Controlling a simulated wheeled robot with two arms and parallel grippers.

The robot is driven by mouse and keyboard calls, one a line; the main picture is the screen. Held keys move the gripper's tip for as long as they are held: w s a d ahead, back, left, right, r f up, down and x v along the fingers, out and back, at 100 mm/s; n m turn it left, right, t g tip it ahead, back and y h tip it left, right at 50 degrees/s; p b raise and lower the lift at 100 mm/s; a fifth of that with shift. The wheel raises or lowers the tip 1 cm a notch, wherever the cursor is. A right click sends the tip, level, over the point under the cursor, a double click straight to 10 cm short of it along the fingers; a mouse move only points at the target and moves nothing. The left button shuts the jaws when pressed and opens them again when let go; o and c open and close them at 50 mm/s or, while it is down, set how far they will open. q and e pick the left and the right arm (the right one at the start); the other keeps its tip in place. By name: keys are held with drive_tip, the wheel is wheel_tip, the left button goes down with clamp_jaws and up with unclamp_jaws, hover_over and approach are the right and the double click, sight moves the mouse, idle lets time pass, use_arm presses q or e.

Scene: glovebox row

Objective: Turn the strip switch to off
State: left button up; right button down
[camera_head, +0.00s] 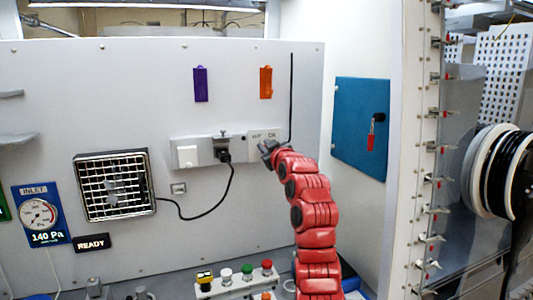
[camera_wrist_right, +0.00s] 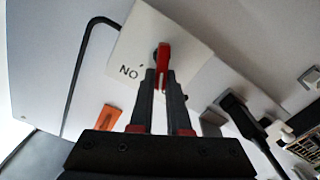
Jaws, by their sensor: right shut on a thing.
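The white power strip (camera_head: 203,143) is mounted on the grey wall panel, with a switch plate (camera_head: 253,147) at its right end bearing small labels above my gripper. In the wrist view the plate (camera_wrist_right: 190,50) carries a red switch lever (camera_wrist_right: 163,55), with an upside-down "ON" label to its left. My right gripper (camera_head: 267,149) is at the plate in the head view and hides the lever there. In the wrist view its dark fingertips (camera_wrist_right: 163,82) are shut on the red lever. My left gripper is not in view.
A black plug (camera_head: 223,154) with a cable sits in the strip left of my gripper. Purple (camera_head: 200,84) and orange (camera_head: 266,82) pieces are on the panel above. A vent grille (camera_head: 114,184) and a button box (camera_head: 238,284) are lower down.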

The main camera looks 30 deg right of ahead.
drive_tip(key=shift+n, duration=0.4)
drive_tip(key=c, duration=0.9)
unclamp_jaws()
drive_tip(key=shift+a, duration=0.1)
drive_tip(key=b+v, duration=0.5)
drive_tip(key=v, duration=1.2)
drive_tip(key=shift+s+f, duration=0.1)
drive_tip(key=shift+s, duration=0.1)
